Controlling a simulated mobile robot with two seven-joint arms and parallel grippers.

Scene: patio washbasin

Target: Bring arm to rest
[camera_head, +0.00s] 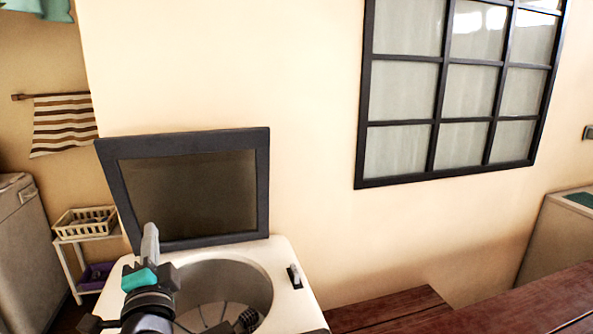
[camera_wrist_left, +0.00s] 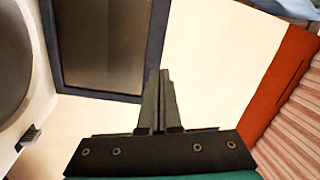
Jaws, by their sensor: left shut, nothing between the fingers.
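My left gripper (camera_head: 150,232) is in the lower left of the head view, pointing up, in front of the open top-loading washing machine (camera_head: 290,250). Its two fingers are together with nothing between them, as the left wrist view (camera_wrist_left: 160,75) also shows. The gripper overlaps the left side of the machine's opening in the picture; I see no contact. The machine's dark-framed lid (camera_head: 262,190) stands raised against the wall. My right gripper is not in view.
Dark red wooden boards (camera_head: 400,305) lie to the right of the machine. A shelf with a cream basket (camera_head: 85,222) stands at the left, beside a grey appliance (camera_head: 25,260). A striped towel (camera_head: 62,125) hangs above. A dark-framed window (camera_head: 448,92) is on the wall.

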